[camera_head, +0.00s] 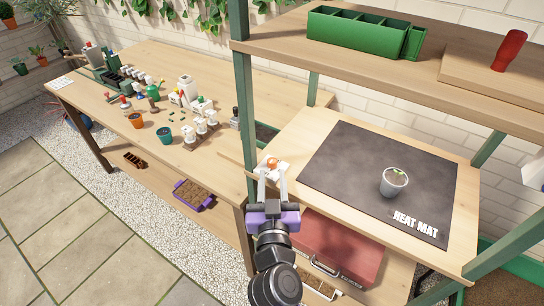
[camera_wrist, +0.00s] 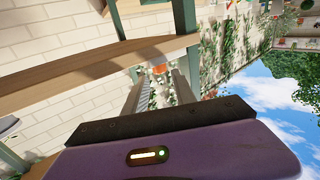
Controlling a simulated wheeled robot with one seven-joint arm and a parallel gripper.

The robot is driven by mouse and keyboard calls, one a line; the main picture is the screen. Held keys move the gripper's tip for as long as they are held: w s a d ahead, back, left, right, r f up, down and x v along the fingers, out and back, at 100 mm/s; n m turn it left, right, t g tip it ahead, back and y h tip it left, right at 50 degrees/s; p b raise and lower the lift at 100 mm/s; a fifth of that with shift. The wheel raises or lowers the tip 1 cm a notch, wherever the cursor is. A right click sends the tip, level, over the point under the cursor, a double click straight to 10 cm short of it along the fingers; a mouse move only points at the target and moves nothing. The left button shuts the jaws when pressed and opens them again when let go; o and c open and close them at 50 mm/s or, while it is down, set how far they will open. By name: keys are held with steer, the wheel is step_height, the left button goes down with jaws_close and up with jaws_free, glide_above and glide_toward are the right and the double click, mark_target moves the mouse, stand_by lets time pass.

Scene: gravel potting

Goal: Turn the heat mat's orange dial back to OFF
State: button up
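The dark heat mat (camera_head: 340,165) lies on the raised wooden bench at right, its white HEAT MAT lettering at the front right. The orange dial (camera_head: 272,161) sits on a small white box (camera_head: 264,168) left of the mat. My gripper (camera_head: 273,174) reaches up to the dial with its two fingers apart. In the wrist view the orange dial (camera_wrist: 159,69) shows between the fingertips, with small gaps on either side. I cannot see contact. The dial's pointer and any OFF mark are too small to read.
A grey pot with a seedling (camera_head: 394,181) stands on the mat. A green post (camera_head: 243,110) rises close left of the dial, and a wooden shelf (camera_head: 400,50) hangs above. A red toolbox (camera_head: 340,247) is below the bench. The left bench holds several pots and bottles.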

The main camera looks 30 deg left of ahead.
mark_target(272, 164)
steer(key=x, duration=0.6)
steer(key=shift+w+a, duration=0.1)
steer(key=shift+w, duration=0.2)
steer(key=shift+c, duration=0.4)
jaws_close()
